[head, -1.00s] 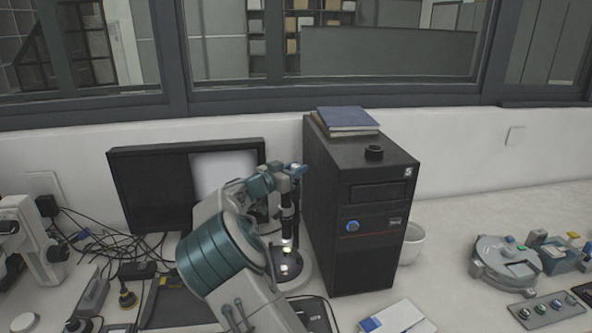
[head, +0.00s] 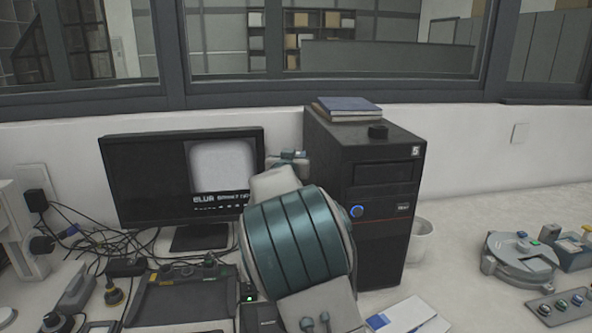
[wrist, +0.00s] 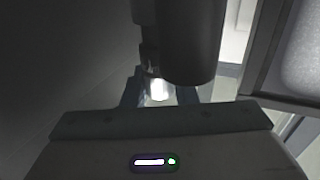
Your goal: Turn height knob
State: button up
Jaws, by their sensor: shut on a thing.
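My gripper (wrist: 160,92) shows in the wrist view, its two fingers closed in around a small part of the scope. That part, at the height knob's place, is mostly hidden by the gripper body and a dark cylinder (wrist: 188,45) of the scope. A bright light shows between the fingers. In the head view my own arm covers the scope and the knob, so the grip cannot be seen there. The knob's turn angle cannot be told.
A black computer tower (head: 370,250) stands just right of my arm, with a blue book (head: 348,106) on top. A lit monitor (head: 150,185) is behind on the left. Cables and a control box (head: 180,295) crowd the left. A white cup (head: 420,240) stands right of the tower.

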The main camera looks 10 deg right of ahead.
jog(key=shift+d+f+n+t+y+b, duration=0.15)
jog(key=shift+n+y+b, duration=0.5)
jog(key=shift+b, duration=1.2)
jog(key=shift+a+n+t+y+b, duration=0.1)
jog(key=shift+n+t+y+b, duration=0.2)
jog(key=shift+y+b, duration=1)
jog(key=shift+d+f+n+t+y+b, duration=0.2)
jog(key=shift+n+b, duration=0.35)
jog(key=shift+b, duration=1.8)
jog(key=shift+a+r+n+y+b, duration=0.15)
jog(key=shift+r+n+y+b, duration=0.3)
jog(key=shift+b, duration=0.65)
jog(key=shift+a+y+b, duration=0.1)
jog(key=shift+y+b, duration=0.2)
jog(key=shift+b, duration=0.15)
jog(key=o, duration=0.9)
jog(key=shift+o, duration=0.2)
jog(key=shift+s+f, duration=0.1)
jog(key=s+p, duration=0.3)
jog(key=s, duration=1)
jog(key=shift+s+a, duration=0.25)
jog(key=shift+a, duration=0.15)
